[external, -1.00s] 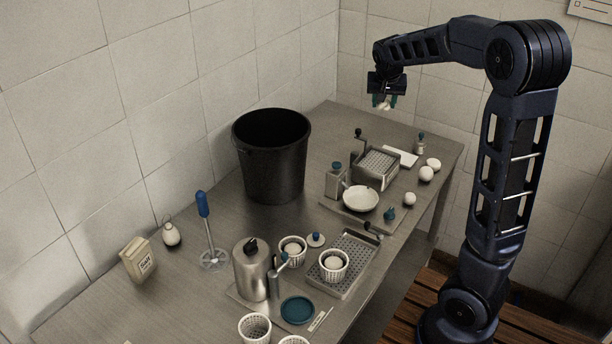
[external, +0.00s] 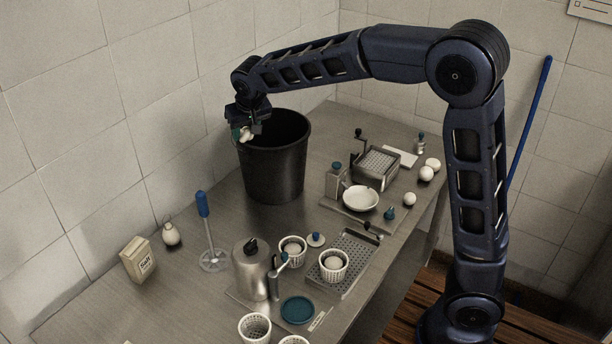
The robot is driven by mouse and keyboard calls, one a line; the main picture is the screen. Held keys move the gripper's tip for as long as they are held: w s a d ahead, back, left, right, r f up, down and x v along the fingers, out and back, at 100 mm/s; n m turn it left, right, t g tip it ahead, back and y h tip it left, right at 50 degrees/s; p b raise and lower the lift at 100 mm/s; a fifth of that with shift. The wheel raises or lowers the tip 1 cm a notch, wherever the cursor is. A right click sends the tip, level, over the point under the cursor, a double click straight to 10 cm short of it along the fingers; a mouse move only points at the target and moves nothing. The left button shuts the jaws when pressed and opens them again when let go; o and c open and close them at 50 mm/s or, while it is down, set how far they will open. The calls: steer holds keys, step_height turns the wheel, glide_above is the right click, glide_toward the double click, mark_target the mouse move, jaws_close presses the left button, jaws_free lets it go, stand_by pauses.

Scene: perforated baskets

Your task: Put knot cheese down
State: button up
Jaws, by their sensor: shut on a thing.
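My gripper (external: 243,135) is shut on a small whitish piece, the knot cheese (external: 246,134). It holds the cheese in the air at the left rim of the black bucket (external: 274,180), as seen from this camera. The gripper's teal fingertips partly cover the cheese. I cannot tell whether the cheese is over the bucket's opening or in front of it. Other white round cheeses (external: 426,173) lie at the right end of the steel table (external: 200,285).
A blue-handled whisk tool (external: 205,225), a salt box (external: 138,260) and a white pear-shaped piece (external: 171,234) stand at the left. White perforated baskets (external: 255,327), a steel can (external: 250,270) and a drain tray (external: 352,262) fill the front. Some table left of the bucket is free.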

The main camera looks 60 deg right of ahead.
steer(key=w+a+n+y, duration=0.1)
steer(key=w+a+n, duration=0.1)
steer(key=a, duration=1.4)
steer(key=n+y, duration=0.1)
steer(key=n, duration=0.2)
glide_above(184, 286)
steer(key=s, duration=0.2)
steer(key=f, duration=2.6)
steer(key=shift+w+f, duration=0.25)
steer(key=shift+f, duration=2.75)
steer(key=shift+f, duration=0.1)
steer(key=o, duration=1)
steer(key=shift+c, duration=0.2)
